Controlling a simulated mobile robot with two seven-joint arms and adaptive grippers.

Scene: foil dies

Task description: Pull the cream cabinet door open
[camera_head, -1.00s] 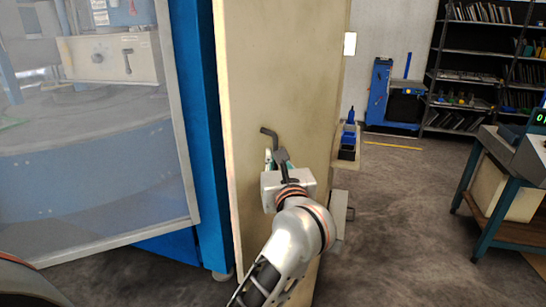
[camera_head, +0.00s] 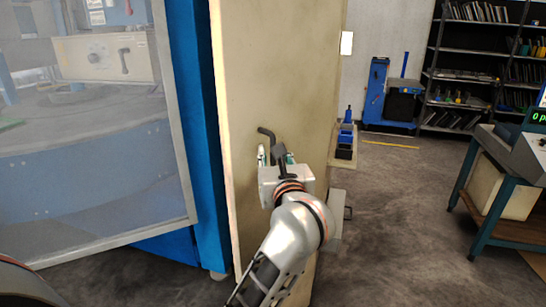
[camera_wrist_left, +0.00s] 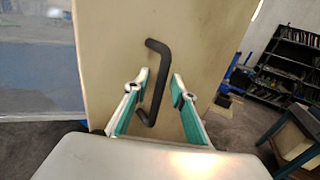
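The cream cabinet door (camera_head: 285,70) stands tall and upright in the middle of the head view, and fills the middle of the left wrist view (camera_wrist_left: 205,40). Its dark bent bar handle (camera_head: 265,132) shows above my left gripper (camera_head: 276,153), which hides the lower part. In the left wrist view the handle (camera_wrist_left: 157,72) lies between the two teal-lined fingers of the left gripper (camera_wrist_left: 161,80). The fingers are spread, with a gap to the handle on the right side; contact on the left is unclear. My right gripper is out of view.
A blue-framed machine with a clear panel (camera_head: 100,180) stands close left of the door. Right of it are a small shelf with blue and black bins (camera_head: 345,140), a blue cart (camera_head: 375,95), dark shelving (camera_head: 470,65) and a bench (camera_head: 490,190). The floor between is clear.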

